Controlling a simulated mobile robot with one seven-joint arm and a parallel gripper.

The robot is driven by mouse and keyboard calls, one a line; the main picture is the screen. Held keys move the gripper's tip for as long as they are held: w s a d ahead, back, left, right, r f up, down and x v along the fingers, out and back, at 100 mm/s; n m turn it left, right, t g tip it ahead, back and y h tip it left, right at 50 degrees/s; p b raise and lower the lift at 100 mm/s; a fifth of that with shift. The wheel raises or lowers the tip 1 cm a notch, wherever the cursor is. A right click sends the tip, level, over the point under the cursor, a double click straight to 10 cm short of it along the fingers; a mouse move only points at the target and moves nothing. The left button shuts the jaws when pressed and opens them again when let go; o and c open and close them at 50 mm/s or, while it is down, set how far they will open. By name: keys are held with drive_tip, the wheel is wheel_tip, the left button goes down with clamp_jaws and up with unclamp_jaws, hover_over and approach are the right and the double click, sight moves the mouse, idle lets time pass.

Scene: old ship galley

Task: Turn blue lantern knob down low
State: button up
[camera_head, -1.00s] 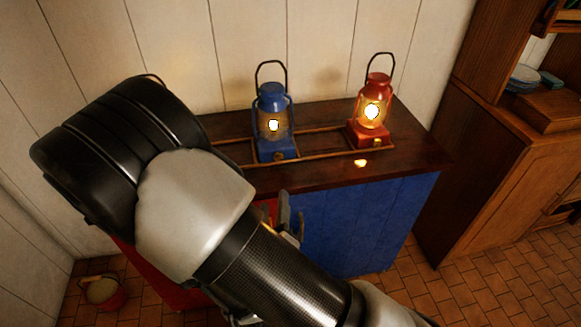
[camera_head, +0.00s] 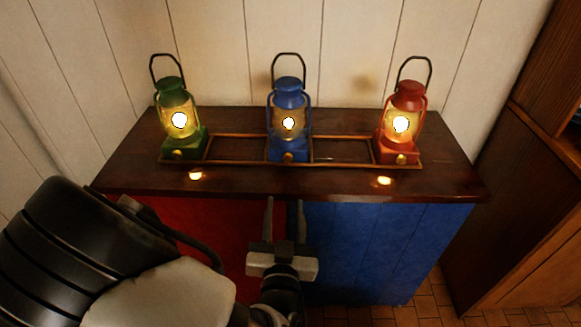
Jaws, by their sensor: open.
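The blue lantern (camera_head: 290,138) stands upright in the middle of a row of three on the dark wooden counter top. Its flame is lit, and a small brass knob (camera_head: 288,157) sits low on the front of its base. My gripper (camera_head: 285,204) is open and empty in front of the counter, below the blue lantern and apart from it. Its two fingers point up toward the counter's front edge.
A lit green lantern (camera_head: 179,125) stands left and a lit red lantern (camera_head: 403,128) right, each with a front knob. A low wooden rail frame (camera_head: 340,162) runs around their bases. The counter top (camera_head: 250,182) is otherwise clear. A wooden cabinet (camera_head: 505,190) stands right.

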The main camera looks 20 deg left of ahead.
sight(287, 159)
drive_tip(key=b+x, duration=0.3)
drive_tip(key=x, duration=1.3)
drive_tip(key=shift+d+b, duration=0.1)
drive_tip(key=shift+b, duration=0.25)
clamp_jaws()
drive_tip(key=n+p, duration=0.1)
drive_tip(key=n, duration=0.2)
drive_tip(key=shift+r, duration=0.1)
drive_tip(key=shift+n+p, duration=0.6)
drive_tip(key=shift+n, duration=0.9)
